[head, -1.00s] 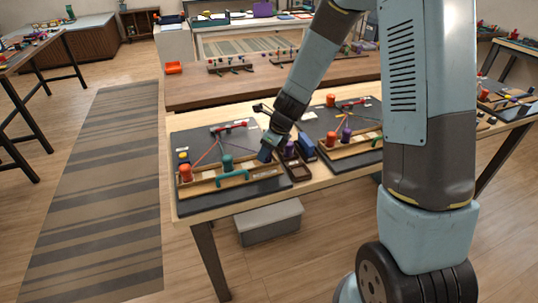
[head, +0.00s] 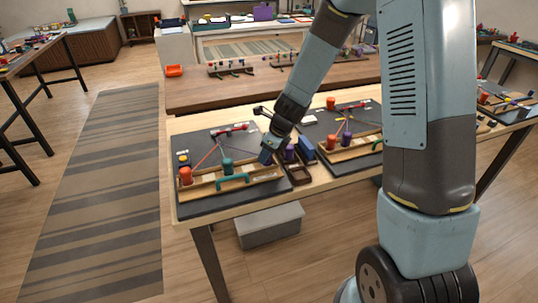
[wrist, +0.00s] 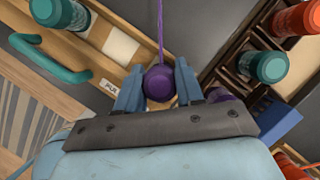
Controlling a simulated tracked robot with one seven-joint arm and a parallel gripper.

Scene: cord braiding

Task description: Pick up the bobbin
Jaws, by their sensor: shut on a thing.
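A purple bobbin (wrist: 159,83) sits between the blue fingers of my gripper (wrist: 158,90) in the wrist view. The fingers are shut on it, and a purple cord runs from it toward the top of the picture. In the head view my gripper (head: 267,156) is at the right end of the wooden rack (head: 205,190) on the left dark board. The held bobbin cannot be made out there. I cannot tell whether it is lifted clear of the rack.
A teal bobbin (head: 227,165) and an orange bobbin (head: 185,175) stand on the same rack, with a teal handle (head: 233,181) in front. Right of my gripper, another purple bobbin (head: 289,153) stands in a dark caddy (head: 299,176). A second board (head: 322,124) lies beyond.

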